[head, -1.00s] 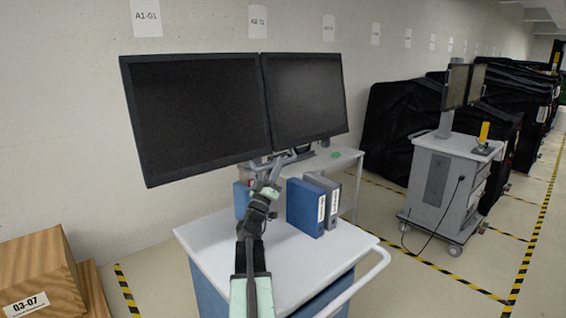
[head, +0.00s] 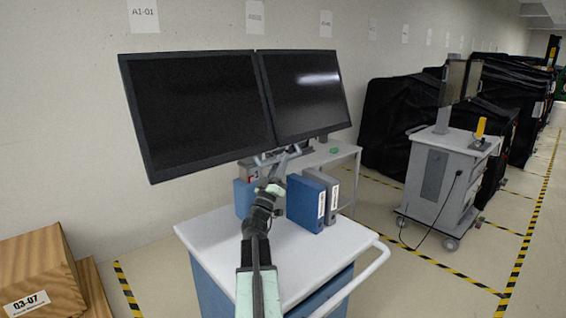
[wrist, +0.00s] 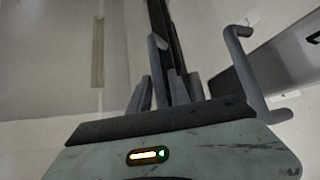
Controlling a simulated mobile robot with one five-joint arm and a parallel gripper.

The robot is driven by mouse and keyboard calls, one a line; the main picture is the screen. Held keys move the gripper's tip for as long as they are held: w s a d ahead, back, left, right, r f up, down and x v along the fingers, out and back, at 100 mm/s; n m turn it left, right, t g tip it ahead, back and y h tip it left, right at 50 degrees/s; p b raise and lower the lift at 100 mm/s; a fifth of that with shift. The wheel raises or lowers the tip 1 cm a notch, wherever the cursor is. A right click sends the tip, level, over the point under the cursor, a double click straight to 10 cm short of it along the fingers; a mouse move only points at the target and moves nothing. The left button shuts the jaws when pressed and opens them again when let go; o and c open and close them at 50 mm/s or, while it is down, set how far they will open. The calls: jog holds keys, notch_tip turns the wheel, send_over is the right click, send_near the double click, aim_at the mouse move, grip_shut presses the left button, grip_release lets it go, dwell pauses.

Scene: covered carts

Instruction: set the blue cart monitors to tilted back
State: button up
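Two black monitors (head: 200,110) (head: 305,92) hang side by side above the blue cart (head: 215,288) with a white top. Their screens lean back, with the top edges away from me. A grey tubular handle (head: 285,154) sits under their lower edges. My gripper (head: 268,178) reaches up from the front to this handle. In the wrist view, my gripper's fingers (wrist: 165,92) stand close together, and grey bent tubing (wrist: 246,75) shows at the right. I cannot tell whether the fingers are closed on the handle.
Blue and grey binders (head: 306,205) stand on the cart top, right of my arm. A grey cart (head: 435,180) with its own monitors stands at the right, near black-covered carts (head: 395,125). Wooden crates (head: 38,265) are at lower left. Marked floor is clear at right.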

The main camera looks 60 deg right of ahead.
jog(key=b+v, duration=0.4)
jog(key=v, duration=0.3)
jog(key=shift+s, duration=0.1)
